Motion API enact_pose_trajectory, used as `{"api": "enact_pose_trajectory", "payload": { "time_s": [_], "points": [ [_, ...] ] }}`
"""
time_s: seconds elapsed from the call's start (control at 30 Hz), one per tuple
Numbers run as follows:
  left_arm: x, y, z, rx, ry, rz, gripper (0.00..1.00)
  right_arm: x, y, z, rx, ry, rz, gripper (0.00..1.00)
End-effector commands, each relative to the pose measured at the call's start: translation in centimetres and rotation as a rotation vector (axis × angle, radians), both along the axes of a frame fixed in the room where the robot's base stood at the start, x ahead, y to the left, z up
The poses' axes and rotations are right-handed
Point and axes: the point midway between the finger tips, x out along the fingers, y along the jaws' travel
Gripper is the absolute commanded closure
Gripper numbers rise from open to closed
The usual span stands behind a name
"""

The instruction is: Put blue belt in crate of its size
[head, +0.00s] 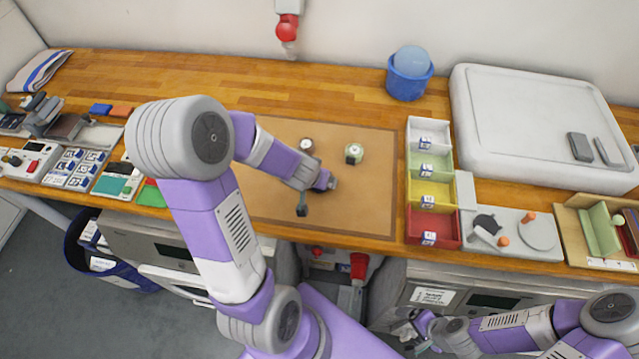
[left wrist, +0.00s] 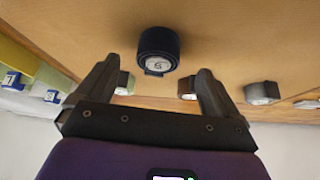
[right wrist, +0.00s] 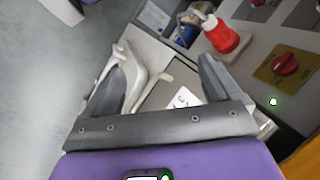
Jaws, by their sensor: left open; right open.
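A dark blue rolled belt (left wrist: 157,42) sits on the brown mat in the left wrist view. Its round white label bears one mark, seemingly an S. My left gripper (left wrist: 158,72) is open, with the belt just beyond and between its fingertips, not gripped. In the head view my left gripper (head: 317,195) is over the mat, and I cannot make out the blue belt there. The labelled crates are white (head: 428,122), green (head: 447,160), yellow (head: 412,190) and red (head: 446,222), in a column right of the mat; their letters are too small to read. My right gripper (head: 418,336) is open and empty, low before the counter.
A blue bucket (head: 410,82) and a large white tray lid (head: 530,120) stand behind.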

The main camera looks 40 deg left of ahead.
Motion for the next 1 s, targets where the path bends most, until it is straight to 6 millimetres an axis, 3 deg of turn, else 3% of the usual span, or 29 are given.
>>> {"api": "enact_pose_trajectory", "payload": {
  "time_s": [0.27, 0.57, 0.9, 1.0],
  "points": [
    [2.0, 0.5, -3.6, 0.0, 0.001, 0.001, 0.05, 0.0, 0.0, -2.9, 0.0, 0.0, 0.0, 0.09],
    [2.3, 0.5, -3.6, 0.0, 0.0, 0.001, 0.05, 0.0, 0.0, -3.0, 0.0, 0.0, 0.0, 0.09],
    [2.3, 0.5, -3.7, 0.0, 0.0, 0.001, 0.57, 0.0, 0.0, -3.0, 0.0, 0.0, 0.0, 0.09],
    [2.3, 0.5, -3.6, 0.0, 0.0, 0.001, 0.67, 0.0, 0.0, -3.0, 0.0, 0.0, 0.0, 0.09]
  ]
}}
